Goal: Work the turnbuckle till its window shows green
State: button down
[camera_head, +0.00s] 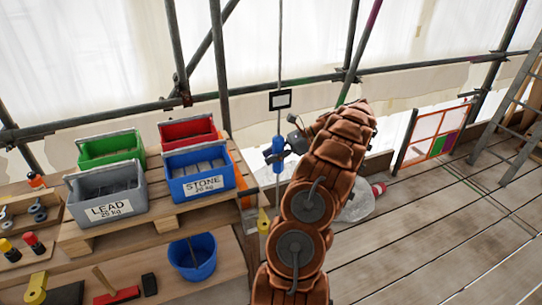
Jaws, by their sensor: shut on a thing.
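The turnbuckle (278,147) is a small blue body on a thin upright cable, left of my arm. My gripper (283,153) is at its right side and is shut on it. The fingers are dark and small here, and my brown arm hides part of the area. A black-framed plate (280,99) with a pale face hangs on the cable above the turnbuckle. I see no green on it, and I cannot make out a window on the blue body.
A blue bucket (192,262) sits below. Scaffold poles (200,93) cross behind. Plank floor (440,230) is clear at right, before a ladder (515,115).

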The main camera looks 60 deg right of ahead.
jog(key=shift+d+r, duration=0.1)
jog(key=shift+r, duration=0.05)
jog(key=c, duration=0.9)
grip_release()
jog(key=m+t+h+b, duration=0.1)
jog(key=m+h+b, duration=0.1)
jog(key=m+h, duration=0.2)
jog(key=d+m+t+h+b, duration=0.1)
jog(key=m+h+b, duration=0.1)
jog(key=m+h, duration=0.3)
jog(key=d+m+t+h+b, duration=0.1)
jog(key=m+h, duration=0.3)
jog(key=h, duration=0.1)
jog(key=shift+w+d+f+t+h+b, duration=0.1)
jog(key=shift+w+f+t+h+b, duration=0.2)
jog(key=shift+t+b, duration=0.1)
jog(key=shift+m+b, duration=0.4)
jog(key=shift+b, duration=0.15)
